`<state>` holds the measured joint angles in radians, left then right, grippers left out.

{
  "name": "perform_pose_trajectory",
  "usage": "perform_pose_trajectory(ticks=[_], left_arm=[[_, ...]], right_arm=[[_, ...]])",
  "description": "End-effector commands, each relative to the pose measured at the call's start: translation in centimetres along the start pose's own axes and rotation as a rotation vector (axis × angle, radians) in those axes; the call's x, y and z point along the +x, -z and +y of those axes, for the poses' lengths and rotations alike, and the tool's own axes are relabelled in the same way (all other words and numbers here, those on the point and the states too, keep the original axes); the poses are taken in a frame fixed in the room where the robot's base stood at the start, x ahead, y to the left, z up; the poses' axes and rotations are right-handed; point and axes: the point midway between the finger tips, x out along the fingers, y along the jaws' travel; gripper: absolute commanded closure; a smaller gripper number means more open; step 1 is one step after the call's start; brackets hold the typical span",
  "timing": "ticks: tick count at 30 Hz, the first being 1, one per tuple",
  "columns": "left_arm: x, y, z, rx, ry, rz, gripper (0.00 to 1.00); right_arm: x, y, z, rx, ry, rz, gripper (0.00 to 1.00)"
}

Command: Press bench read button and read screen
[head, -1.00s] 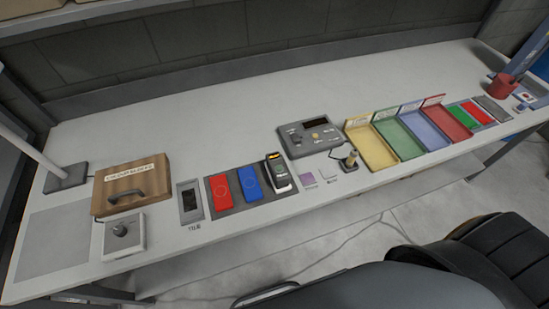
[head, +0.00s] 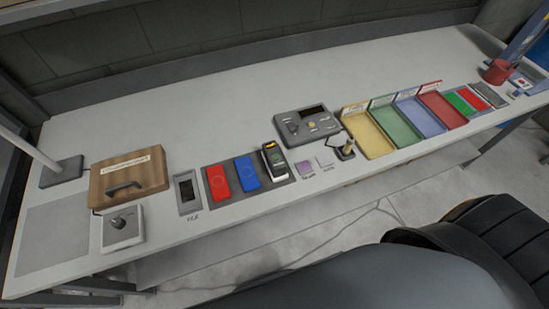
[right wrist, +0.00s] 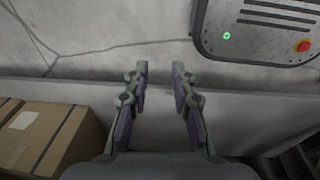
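A grey bench unit (head: 291,132) stands near the middle of the bench in the head view. It has a small dark screen (head: 313,112), a round yellowish button (head: 312,126) and other controls. The screen's content is too small to read. A black handheld device with a lit display (head: 276,158) lies on the dark mat in front of it. My right gripper (right wrist: 160,68) is open and empty in the right wrist view, with a clear gap between its fingers, away from the bench unit. My left gripper is in neither current view.
The bench (head: 210,120) also holds a wooden box (head: 128,170), a knob unit (head: 122,228), red (head: 218,184) and blue (head: 247,174) devices, and coloured trays (head: 368,136). Cardboard boxes (right wrist: 40,135) and a wall panel (right wrist: 258,35) show in the wrist view.

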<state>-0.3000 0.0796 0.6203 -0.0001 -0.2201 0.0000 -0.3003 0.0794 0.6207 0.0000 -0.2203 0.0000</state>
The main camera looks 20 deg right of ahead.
Motion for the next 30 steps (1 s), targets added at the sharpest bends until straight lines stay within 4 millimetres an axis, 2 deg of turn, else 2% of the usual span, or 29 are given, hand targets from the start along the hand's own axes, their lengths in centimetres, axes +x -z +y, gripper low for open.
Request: perform_pose_trajectory(ticks=[1,4,5,30], left_arm=[[0.00,-0.01,0.01,0.000,0.000,0.000,1.00],[0.00,-0.02,0.01,0.000,0.000,0.000,1.00],[0.00,-0.02,0.01,0.000,0.000,0.000,1.00],[0.00,-0.03,0.01,0.000,0.000,0.000,1.00]], right_arm=[[0.00,0.00,-0.01,0.000,0.000,0.000,0.86],[0.00,-0.01,-0.01,0.000,0.000,0.000,0.99],[0.00,-0.01,0.00,0.000,0.000,0.000,1.00],[0.00,-0.04,0.00,0.000,0.000,-0.001,1.00]])
